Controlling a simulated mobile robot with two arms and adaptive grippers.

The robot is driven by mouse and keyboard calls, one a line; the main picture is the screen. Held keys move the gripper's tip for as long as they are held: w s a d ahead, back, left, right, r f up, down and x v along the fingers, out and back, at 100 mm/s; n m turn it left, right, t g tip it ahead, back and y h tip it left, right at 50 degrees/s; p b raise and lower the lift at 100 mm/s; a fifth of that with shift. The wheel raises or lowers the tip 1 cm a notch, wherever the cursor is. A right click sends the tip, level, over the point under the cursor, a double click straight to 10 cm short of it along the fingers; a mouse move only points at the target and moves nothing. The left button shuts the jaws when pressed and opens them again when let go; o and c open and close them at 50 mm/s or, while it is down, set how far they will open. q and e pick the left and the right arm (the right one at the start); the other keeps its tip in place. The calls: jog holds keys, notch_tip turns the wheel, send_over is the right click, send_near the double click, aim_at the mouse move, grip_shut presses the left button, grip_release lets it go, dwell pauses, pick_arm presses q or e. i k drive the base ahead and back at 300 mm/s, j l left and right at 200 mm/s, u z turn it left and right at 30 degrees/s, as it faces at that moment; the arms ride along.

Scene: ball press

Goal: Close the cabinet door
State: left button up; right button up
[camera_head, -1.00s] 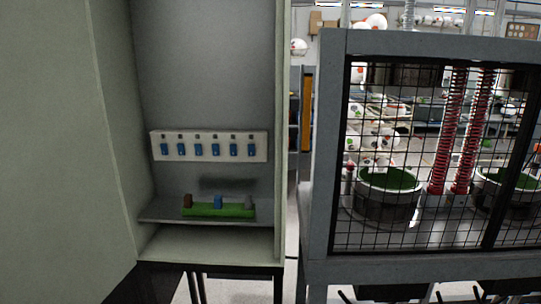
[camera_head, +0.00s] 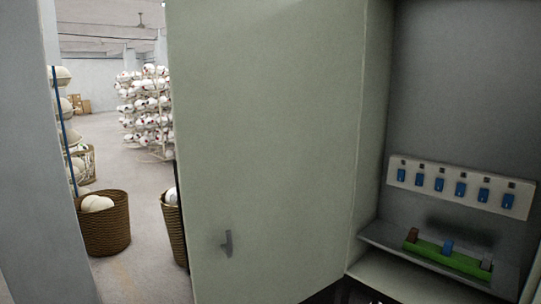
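The cabinet door (camera_head: 270,140) is a large pale grey-green panel standing wide open to the left of the cabinet. A small grey handle (camera_head: 227,243) sits low near its left edge. The cabinet's interior (camera_head: 450,80) shows at the right, with a white strip of blue switches (camera_head: 460,188) on the back wall. Below it, a green block (camera_head: 447,259) with brown, blue and grey parts rests on a shelf. Neither of my grippers is in view.
A wicker basket with white balls (camera_head: 104,226) stands on the floor at the left, and another basket (camera_head: 172,232) is partly hidden behind the door. Racks of balls (camera_head: 146,112) stand farther back. A grey post (camera_head: 30,150) borders the left side. Floor between shows free.

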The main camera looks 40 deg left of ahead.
aim_at(265, 95)
jog(key=j+z, duration=0.1)
jog(key=j, duration=0.35)
jog(key=k+j+z, duration=0.15)
jog(key=j, duration=0.25)
jog(key=j+z, duration=0.1)
jog(key=j, duration=0.35)
jog(key=k+j+z, duration=0.1)
jog(key=j, duration=0.3)
jog(key=k+j+z, duration=0.15)
jog(key=j, duration=0.25)
jog(key=i+j+z, duration=0.15)
jog(key=j, duration=0.3)
jog(key=j+z, duration=0.1)
jog(key=j, duration=0.35)
jog(key=i+j+z, duration=0.15)
jog(key=j, duration=0.3)
